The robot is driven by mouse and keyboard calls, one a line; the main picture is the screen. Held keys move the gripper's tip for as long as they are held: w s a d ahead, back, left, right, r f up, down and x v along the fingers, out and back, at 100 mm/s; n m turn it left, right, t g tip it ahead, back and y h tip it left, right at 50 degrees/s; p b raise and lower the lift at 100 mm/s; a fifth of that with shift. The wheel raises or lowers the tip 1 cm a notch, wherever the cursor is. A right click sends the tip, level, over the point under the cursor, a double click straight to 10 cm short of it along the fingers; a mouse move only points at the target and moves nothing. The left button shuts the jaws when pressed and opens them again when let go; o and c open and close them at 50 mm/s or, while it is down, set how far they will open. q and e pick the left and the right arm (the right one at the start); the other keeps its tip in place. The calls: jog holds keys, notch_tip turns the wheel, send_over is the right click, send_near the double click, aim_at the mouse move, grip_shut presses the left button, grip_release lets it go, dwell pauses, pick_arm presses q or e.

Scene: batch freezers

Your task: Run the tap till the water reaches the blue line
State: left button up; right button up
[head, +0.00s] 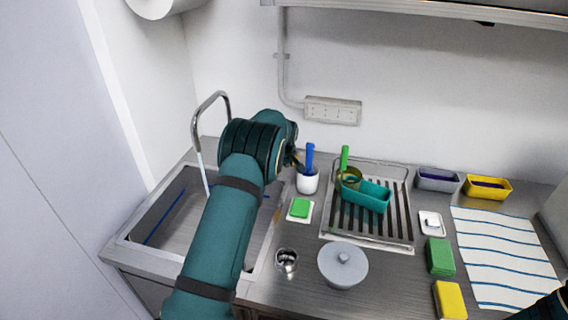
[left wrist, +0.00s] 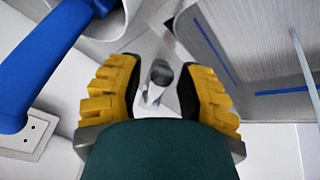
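The sink (head: 128,240) is at the left in the head view. The curved tap (head: 212,97) stands at its back edge, with a thin pale stream (head: 203,175) falling from the spout; the stream also shows in the left wrist view (left wrist: 305,70). A blue line (head: 165,217) runs along the sink's inner wall and shows in the left wrist view (left wrist: 228,68). I cannot make out the water level. My left gripper (left wrist: 158,88) is open, its yellow fingers either side of a small metal knob (left wrist: 161,72); contact is unclear. My arm hides this knob in the head view.
Close to my left gripper stands a white cup (head: 307,184) with a blue-handled tool (head: 310,158), large in the left wrist view (left wrist: 35,65). A drying rack (head: 395,236) holds a teal tray (head: 366,198). My right arm barely shows at the lower right.

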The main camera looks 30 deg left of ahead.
pick_arm(q)
jog(key=shift+r, duration=0.2)
jog(key=shift+r, duration=0.25)
jog(key=v, duration=1.1)
jog(key=shift+s, duration=0.15)
dwell(6.3)
